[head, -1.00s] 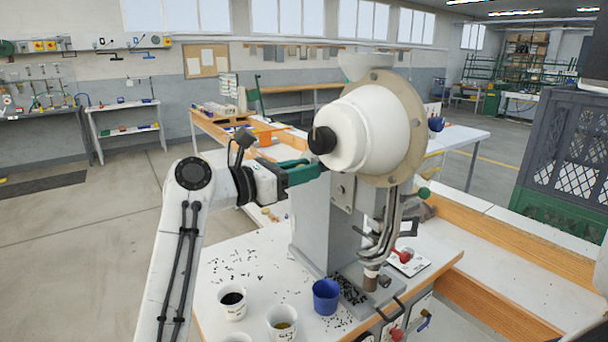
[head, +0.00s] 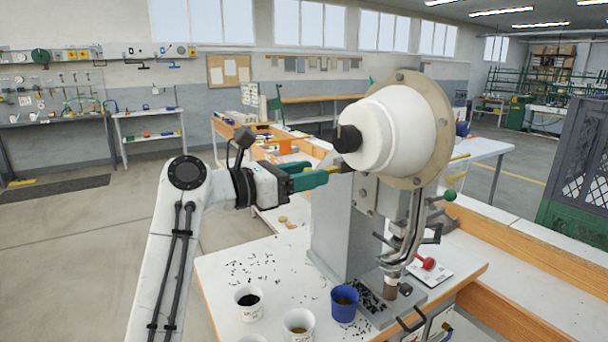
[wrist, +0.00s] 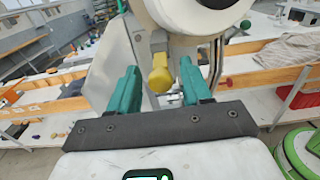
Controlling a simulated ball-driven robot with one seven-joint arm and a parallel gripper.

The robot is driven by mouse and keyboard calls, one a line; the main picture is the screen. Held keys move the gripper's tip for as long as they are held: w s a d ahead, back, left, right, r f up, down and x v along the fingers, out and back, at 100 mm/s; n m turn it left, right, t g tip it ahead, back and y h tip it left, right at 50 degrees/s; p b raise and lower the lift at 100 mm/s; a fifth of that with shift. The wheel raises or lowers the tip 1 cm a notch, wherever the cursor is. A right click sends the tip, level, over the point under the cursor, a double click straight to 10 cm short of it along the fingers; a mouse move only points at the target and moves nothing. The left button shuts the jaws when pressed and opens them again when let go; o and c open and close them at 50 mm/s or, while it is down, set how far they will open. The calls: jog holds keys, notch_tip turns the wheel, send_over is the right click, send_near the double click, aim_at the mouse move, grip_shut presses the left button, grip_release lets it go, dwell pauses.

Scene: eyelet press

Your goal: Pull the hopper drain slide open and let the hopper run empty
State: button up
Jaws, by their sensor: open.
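The press's white hopper (head: 392,128) has a black knob and a tan round flange, and stands on a grey column. My gripper (head: 335,172) is just below and left of the black knob, its green fingers pointing at the press. In the wrist view my gripper (wrist: 159,68) is open. A yellow knob (wrist: 160,76), perhaps the drain slide's handle, lies between the fingers, with gaps visible on both sides. A blue cup (head: 344,303) on the bench beside the press base has something brownish inside. The hopper's inside is hidden.
White cups (head: 249,304) stand at the bench's front left, one holding dark pieces. Small black pieces lie scattered on the bench top. A red-knobbed lever (head: 427,263) is at the press's right. A grey and green crate (head: 585,170) stands at far right.

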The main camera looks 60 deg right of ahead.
jog(key=b+v, duration=0.3)
jog(key=v, duration=0.7)
jog(key=shift+w+a, duration=0.3)
